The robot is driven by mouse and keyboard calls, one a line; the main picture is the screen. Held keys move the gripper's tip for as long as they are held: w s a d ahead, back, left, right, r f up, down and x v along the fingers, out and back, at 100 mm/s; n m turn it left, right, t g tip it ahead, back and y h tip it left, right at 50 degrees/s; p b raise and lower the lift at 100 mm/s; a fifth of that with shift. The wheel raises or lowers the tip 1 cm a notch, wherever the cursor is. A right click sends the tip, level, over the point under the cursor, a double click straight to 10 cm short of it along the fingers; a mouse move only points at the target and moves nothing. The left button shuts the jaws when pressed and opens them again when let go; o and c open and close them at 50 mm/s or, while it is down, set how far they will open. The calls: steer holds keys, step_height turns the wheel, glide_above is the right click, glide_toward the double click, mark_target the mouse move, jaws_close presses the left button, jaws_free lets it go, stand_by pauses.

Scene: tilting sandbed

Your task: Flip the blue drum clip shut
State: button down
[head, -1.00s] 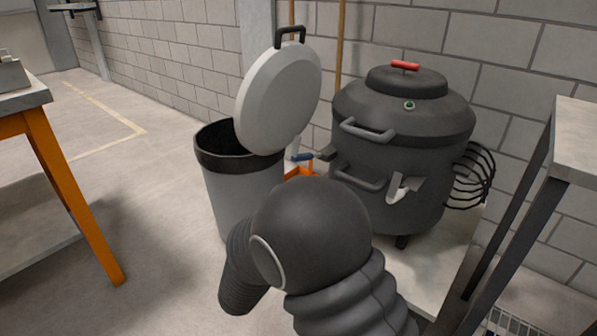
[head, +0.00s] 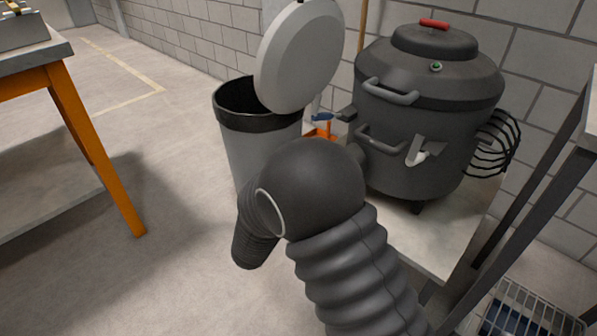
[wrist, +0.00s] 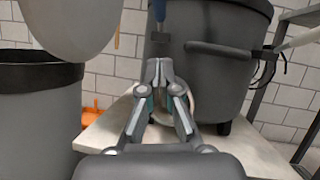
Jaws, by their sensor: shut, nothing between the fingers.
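The drum (head: 425,90) is a dark grey round vessel with a domed lid, standing at the back right. A blue clip lever (head: 322,117) sticks out to the left from its left side, beside a dark bracket (head: 347,113). In the wrist view the blue lever (wrist: 159,12) stands upright above its dark bracket (wrist: 160,37), its upper end cut off by the frame. My gripper (wrist: 160,66) is shut and empty, its tips just below the bracket in the picture; contact cannot be told. In the head view my arm hides the gripper.
An open grey bin (head: 262,135) with its pale lid (head: 300,58) raised stands close left of the drum. An orange item (head: 322,132) lies behind. A pale lever (head: 418,152) and black coils (head: 497,143) are on the drum's right. A bench (head: 590,115) stands at the right.

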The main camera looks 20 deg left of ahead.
mark_target(328, 116)
steer(key=w+r, duration=0.6)
steer(key=shift+w+d, duration=0.4)
steer(key=shift+d, duration=0.05)
steer(key=shift+r, duration=0.2)
